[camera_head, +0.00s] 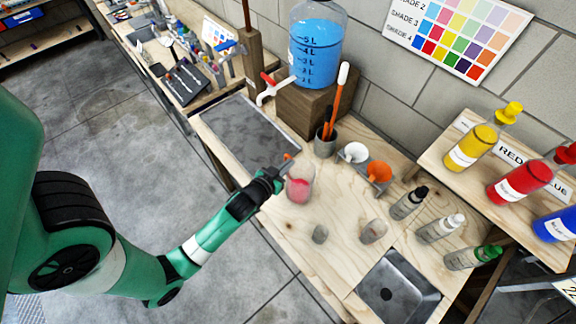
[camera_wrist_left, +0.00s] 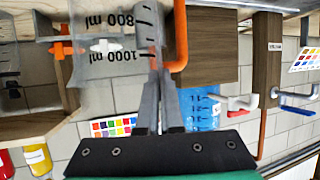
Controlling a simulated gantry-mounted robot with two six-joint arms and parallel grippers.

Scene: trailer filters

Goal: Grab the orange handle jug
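The jug (camera_head: 300,184) is clear, with some pink-red liquid at its bottom, and looks upright on or just over the wooden bench. Its orange handle (camera_head: 287,157) is on the side toward my left arm. My left gripper (camera_head: 279,176) reaches it from the left. In the left wrist view the jug wall (camera_wrist_left: 112,50) shows 800 ml and 1000 ml marks. The fingers (camera_wrist_left: 160,85) are close together at the orange handle (camera_wrist_left: 182,50) and appear shut on it; the exact contact is partly hidden. My right gripper is not in view.
A blue-liquid tank (camera_head: 318,50) with a tap stands behind on a wooden block (camera_head: 300,108). A cup with tools (camera_head: 325,146), white (camera_head: 354,152) and orange (camera_head: 378,174) funnels, small beakers (camera_head: 373,231) and several bottles (camera_head: 408,203) stand right. A sink (camera_head: 398,290) is at front.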

